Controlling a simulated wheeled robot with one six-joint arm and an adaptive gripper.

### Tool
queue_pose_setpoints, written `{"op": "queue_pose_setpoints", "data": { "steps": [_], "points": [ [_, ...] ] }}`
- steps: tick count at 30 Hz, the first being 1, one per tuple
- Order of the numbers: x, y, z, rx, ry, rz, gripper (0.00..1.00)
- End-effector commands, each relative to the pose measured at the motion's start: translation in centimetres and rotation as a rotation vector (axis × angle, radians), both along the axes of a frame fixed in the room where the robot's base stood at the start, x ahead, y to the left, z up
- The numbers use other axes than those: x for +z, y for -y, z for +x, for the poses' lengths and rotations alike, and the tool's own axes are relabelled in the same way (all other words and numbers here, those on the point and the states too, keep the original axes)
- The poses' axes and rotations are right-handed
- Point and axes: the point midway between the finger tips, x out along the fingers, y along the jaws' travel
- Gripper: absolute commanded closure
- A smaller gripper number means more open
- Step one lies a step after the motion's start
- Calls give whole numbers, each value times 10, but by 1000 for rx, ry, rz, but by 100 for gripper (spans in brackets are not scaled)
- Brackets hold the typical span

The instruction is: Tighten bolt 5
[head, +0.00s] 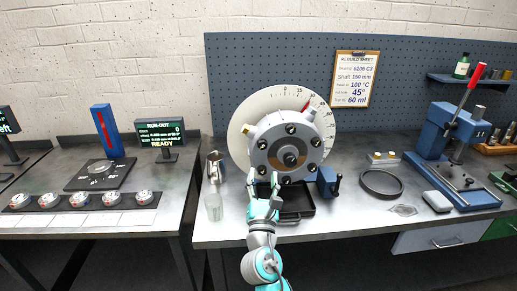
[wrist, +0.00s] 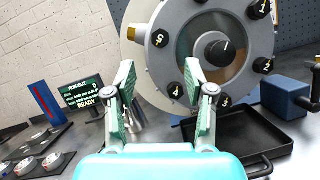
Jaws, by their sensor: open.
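A grey round housing (wrist: 228,22) with numbered black bolts around a central dark knob (wrist: 219,48) fills the upper right of the wrist view. Bolt 5 (wrist: 160,38) is at its upper left, and bolt 4 (wrist: 175,90) is below it near my right finger. In the head view the housing (head: 278,158) stands in front of a white dial; bolt 5 (head: 262,144) is on its left side. My gripper (wrist: 159,68) is open with nothing between its fingers. In the head view my gripper (head: 263,182) is at the housing's lower left, below bolt 5.
A black tray (head: 297,203) lies below the housing, with a blue block with a handle (head: 327,181) to its right. A black ring (head: 381,184) and a blue press (head: 438,145) are farther right.

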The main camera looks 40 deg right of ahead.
Motion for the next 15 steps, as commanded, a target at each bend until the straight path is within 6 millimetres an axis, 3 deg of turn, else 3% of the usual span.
{"op": "queue_pose_setpoints", "data": {
  "steps": [15],
  "points": [
    [30, 48, 56, 1, 3, 2, 46]
  ]
}}
